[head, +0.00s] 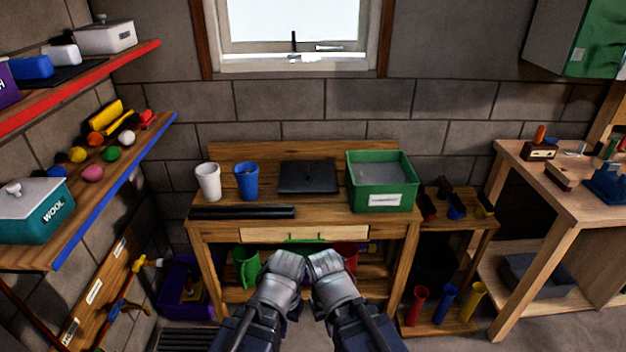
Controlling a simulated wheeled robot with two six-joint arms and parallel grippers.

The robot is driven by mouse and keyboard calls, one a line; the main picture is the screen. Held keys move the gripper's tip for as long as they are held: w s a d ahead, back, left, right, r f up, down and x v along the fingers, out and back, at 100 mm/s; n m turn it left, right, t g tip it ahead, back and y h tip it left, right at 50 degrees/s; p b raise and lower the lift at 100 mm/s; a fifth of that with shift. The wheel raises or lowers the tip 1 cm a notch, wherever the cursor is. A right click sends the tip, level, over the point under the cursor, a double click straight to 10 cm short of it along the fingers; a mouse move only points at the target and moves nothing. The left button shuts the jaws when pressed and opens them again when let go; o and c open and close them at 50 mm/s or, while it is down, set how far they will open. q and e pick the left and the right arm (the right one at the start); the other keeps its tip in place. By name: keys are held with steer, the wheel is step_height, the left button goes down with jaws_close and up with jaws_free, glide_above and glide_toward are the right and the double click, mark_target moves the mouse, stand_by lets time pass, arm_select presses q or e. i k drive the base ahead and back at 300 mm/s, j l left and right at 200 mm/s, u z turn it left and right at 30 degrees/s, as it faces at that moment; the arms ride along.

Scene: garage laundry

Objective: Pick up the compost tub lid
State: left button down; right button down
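A flat, dark, square piece (308,177) lies on the wooden bench and looks like the compost tub lid. To its right stands an open green tub (382,202) with a white label too small to read and a grey interior. My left gripper (290,262) and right gripper (324,262) are side by side in front of the bench drawer, nearer to me than the lid and apart from it. Their fingertips are not clear, so I cannot tell if they are open or shut. No held object shows.
A white cup (208,181) and a blue cup (246,181) stand left of the lid. Dark bars (243,212) lie along the bench's front left. The bench top (325,212) is bare in front of the lid. A blue-edged shelf (115,190) juts in at left.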

mark_target(296, 177)
steer(key=i+l, duration=0.1)
steer(key=i, duration=1.75)
